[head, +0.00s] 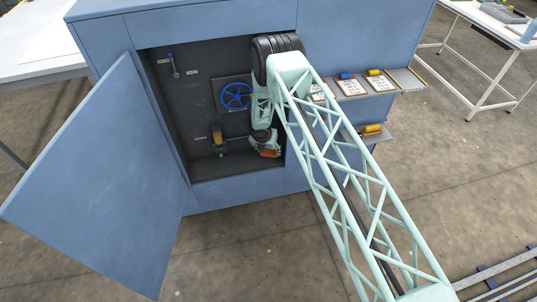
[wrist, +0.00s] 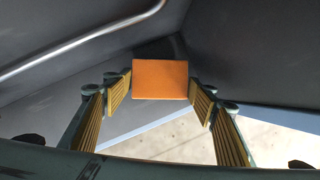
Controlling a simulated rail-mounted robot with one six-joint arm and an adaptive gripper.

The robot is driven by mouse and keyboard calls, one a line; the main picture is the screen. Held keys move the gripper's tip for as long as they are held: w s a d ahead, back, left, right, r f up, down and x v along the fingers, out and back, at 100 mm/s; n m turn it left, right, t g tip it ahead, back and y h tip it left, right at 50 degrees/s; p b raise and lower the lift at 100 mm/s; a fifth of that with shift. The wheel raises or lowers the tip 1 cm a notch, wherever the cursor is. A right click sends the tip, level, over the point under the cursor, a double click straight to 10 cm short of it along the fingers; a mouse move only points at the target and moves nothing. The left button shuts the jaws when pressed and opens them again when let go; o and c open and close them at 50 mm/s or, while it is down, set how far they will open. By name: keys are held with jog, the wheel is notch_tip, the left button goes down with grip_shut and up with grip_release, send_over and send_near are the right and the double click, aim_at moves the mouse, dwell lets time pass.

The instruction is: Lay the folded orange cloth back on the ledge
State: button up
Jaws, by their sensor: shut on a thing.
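The folded orange cloth (wrist: 160,79) is a flat-faced rectangle between my fingertips in the wrist view. My gripper (wrist: 160,92) is shut on it, with a ribbed finger at each side. In the head view the cloth (head: 270,153) shows small and orange at the end of my gripper (head: 266,147), low in the right part of the open cabinet. I cannot tell whether the cloth touches anything below it. A small ledge (head: 368,138) with a yellow-orange item on it juts from the cabinet's front, right of my arm; I cannot tell if it is the task's ledge.
The blue door (head: 105,190) stands open at left. Inside the cabinet are a blue handwheel (head: 236,95), a lever (head: 173,66) and a brassy fitting (head: 217,133) on a horizontal pipe. A shelf (head: 407,79) with cards is at right. The cabinet's right edge is close to my arm.

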jog(key=shift+f, duration=1.1)
jog(key=shift+f+b, duration=0.15)
jog(key=shift+b, duration=0.2)
jog(key=o, duration=0.8)
jog(key=shift+o, duration=0.2)
jog(key=shift+r, duration=0.25)
jog(key=shift+r, duration=0.2)
jog(key=p+v, duration=0.1)
jog(key=v, duration=1)
jog(key=shift+s, duration=0.25)
jog(key=shift+a+r, duration=0.1)
jog(key=shift+r, duration=0.05)
